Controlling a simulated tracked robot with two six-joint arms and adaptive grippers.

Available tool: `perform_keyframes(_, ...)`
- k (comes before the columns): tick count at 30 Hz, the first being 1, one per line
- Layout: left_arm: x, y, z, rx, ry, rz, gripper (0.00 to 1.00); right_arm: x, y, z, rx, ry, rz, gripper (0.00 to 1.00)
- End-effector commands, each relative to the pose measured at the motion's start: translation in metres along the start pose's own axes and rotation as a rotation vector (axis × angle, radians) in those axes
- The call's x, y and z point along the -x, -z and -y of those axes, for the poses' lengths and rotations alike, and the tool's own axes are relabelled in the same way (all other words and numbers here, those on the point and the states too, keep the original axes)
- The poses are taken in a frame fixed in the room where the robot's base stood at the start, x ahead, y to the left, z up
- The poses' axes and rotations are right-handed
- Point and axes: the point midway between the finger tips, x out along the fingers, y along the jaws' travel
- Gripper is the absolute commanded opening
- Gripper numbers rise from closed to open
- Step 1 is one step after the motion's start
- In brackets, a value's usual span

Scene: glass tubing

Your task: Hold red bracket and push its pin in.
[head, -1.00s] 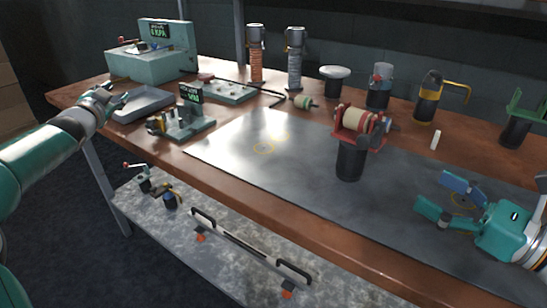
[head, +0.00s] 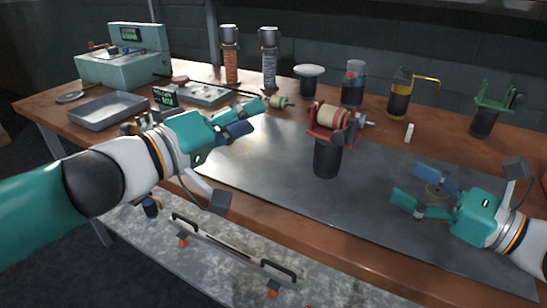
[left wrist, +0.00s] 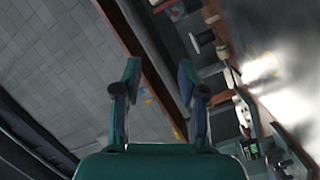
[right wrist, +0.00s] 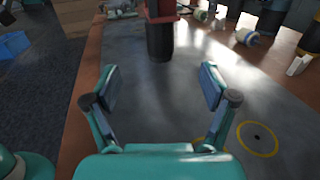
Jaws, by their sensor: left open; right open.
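The red bracket (head: 318,133) stands on a black post (head: 327,160) on the grey mat and cradles a cream spool (head: 331,116). A rod-like end (head: 364,120) sticks out at the right of the spool; I cannot tell whether it is the pin. My left gripper (head: 250,118) is open and empty, left of the bracket and apart from it. My right gripper (head: 412,186) is open and empty over the mat, to the right of the bracket and nearer the front. The right wrist view shows the post (right wrist: 160,42) beyond the open fingers, with the bracket's upper part cut off.
A green bracket (head: 492,98) stands at the far right. A yellow-black canister (head: 400,92), a white-topped stand (head: 309,72) and two tall columns (head: 229,60) line the back. A grey tray (head: 107,111) lies at the left. The mat (head: 285,185) is clear in front of the post.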

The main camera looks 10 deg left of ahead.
Motion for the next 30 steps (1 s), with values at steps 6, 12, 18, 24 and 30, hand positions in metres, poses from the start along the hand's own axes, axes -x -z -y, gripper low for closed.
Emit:
perform_keyframes(6, 0.018, -0.065, -0.028, 0.249, -0.045, 0.139, 0.42, 0.000, 0.000, 0.000, 0.000, 0.000, 0.000, 0.84)
perform_keyframes(12, 0.027, -0.087, -0.035, 0.347, -0.049, 0.192, 0.42, -0.002, 0.000, 0.000, 0.000, 0.000, 0.000, 0.84)
perform_keyframes(18, 0.027, -0.089, -0.036, 0.359, -0.048, 0.197, 0.42, -0.018, 0.000, 0.000, -0.001, -0.003, 0.001, 0.84)
perform_keyframes(24, 0.027, -0.088, -0.035, 0.359, -0.048, 0.196, 0.42, -0.053, 0.001, -0.001, -0.001, -0.006, 0.000, 0.84)
perform_keyframes(30, 0.027, -0.088, -0.035, 0.358, -0.048, 0.195, 0.42, -0.093, 0.000, -0.001, 0.000, -0.004, -0.001, 0.84)
